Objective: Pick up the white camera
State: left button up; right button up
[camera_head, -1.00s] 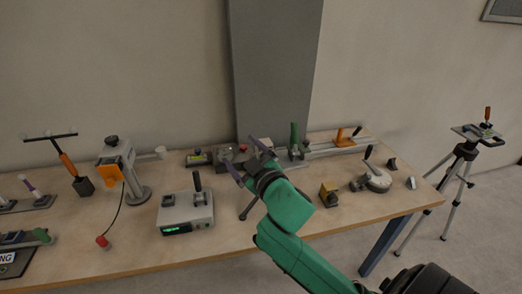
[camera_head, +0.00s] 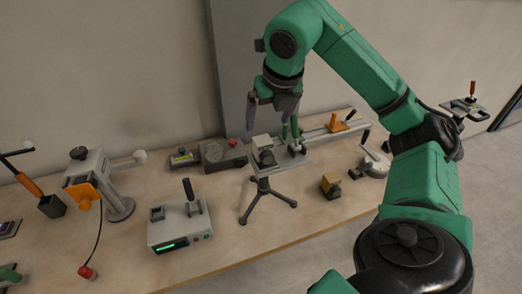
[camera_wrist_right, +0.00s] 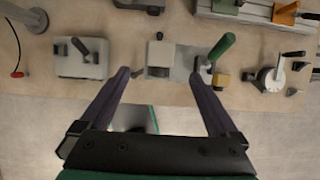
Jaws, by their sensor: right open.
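A small off-white box (camera_head: 262,141), which looks like the white camera, sits on a dark head above a small black tripod (camera_head: 264,190) on the table. My right gripper (camera_head: 268,112) points down above it, open and empty, with a clear gap between fingertips and box. In the right wrist view the pale box (camera_wrist_right: 160,54) lies between the two open fingers (camera_wrist_right: 165,85), a little beyond their tips. My left gripper is not in view.
A green-handled clamp (camera_head: 294,130) stands close right of the box. A gauge box (camera_head: 222,154) is behind left, a grey instrument (camera_head: 180,222) front left, a yellow block (camera_head: 330,185) to the right. Bare table lies in front of the tripod.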

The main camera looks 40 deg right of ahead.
aim_at(264, 141)
jog(key=p+x, duration=0.1)
jog(key=x, duration=0.6)
jog(key=p+x, duration=0.1)
jog(key=x, duration=0.2)
jog(key=shift+s+f+p, duration=0.25)
jog(key=shift+f+p, duration=0.05)
jog(key=shift+f, duration=0.2)
jog(key=shift+w+f, duration=0.15)
jog(key=shift+f, duration=0.1)
jog(key=shift+r, duration=0.1)
grip_shut()
